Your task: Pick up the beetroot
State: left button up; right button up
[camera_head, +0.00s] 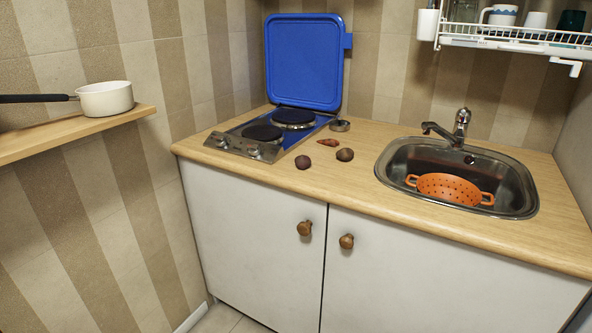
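A small dark reddish-purple round thing (303,162), which looks like the beetroot, lies on the wooden worktop (270,184) just right of the hob's front corner, near the front edge. A brown round vegetable (345,154) of similar size lies to its right, apart from it. A small reddish-orange tapered vegetable (328,142) lies behind and between them. Neither of my grippers shows in the head view.
The two-plate hob (222,141) is left of the vegetables, its blue lid (304,60) raised. A small round metallic thing (340,125) lies behind. The sink (515,203) holds an orange colander (449,187). A dish rack (510,41) hangs above; a shelf with a pan (105,99) is left.

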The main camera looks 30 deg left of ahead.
aim_at(302, 162)
jog(key=k, duration=1.05)
jog(key=u, duration=1)
jog(key=i, duration=1.55)
jog(key=z, duration=0.85)
